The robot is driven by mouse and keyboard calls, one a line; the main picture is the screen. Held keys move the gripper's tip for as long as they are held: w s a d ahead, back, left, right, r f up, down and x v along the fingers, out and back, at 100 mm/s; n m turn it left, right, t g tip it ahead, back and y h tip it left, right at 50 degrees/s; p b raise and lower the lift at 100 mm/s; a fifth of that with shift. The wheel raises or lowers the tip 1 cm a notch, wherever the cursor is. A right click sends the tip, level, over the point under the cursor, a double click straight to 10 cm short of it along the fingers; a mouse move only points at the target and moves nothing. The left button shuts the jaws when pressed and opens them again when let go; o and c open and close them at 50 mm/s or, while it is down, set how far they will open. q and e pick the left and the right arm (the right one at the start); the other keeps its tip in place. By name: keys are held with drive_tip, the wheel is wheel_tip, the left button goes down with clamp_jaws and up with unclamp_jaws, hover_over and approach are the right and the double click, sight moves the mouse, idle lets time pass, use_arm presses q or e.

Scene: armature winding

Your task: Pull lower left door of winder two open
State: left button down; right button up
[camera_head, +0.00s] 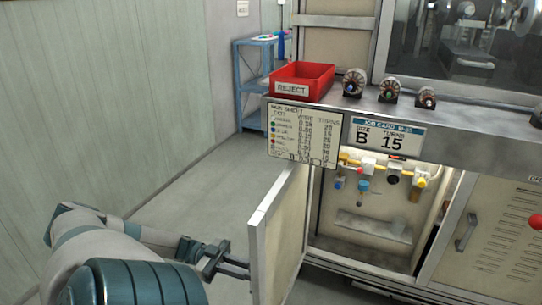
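The lower left door (279,240) of the winder stands swung well open, its inner face toward the cabinet opening. The open compartment (365,232) shows yellow piping, gauges and small valves inside. My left gripper (240,270) is at the outer side of the door, close to its free edge. Its fingertips reach to the door, and the door's handle is hidden from view. I cannot tell whether the fingers are closed on anything. My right gripper is not in view.
A red reject bin (301,82) and several wound armatures, one (389,89) near the middle, stand on the counter (470,118) above. A closed vented door (495,240) is at the right. A blue shelf (252,85) stands behind. Floor left of the door is clear.

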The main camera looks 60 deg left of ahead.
use_arm(q)
drive_tip(key=shift+w+v, duration=0.25)
drive_tip(key=shift+v, duration=1.9)
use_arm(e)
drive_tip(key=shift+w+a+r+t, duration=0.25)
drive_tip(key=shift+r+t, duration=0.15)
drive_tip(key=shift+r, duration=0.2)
use_arm(q)
drive_tip(key=shift+a, duration=0.2)
drive_tip(key=c, duration=1.7)
unclamp_jaws()
drive_tip(key=shift+a, duration=0.1)
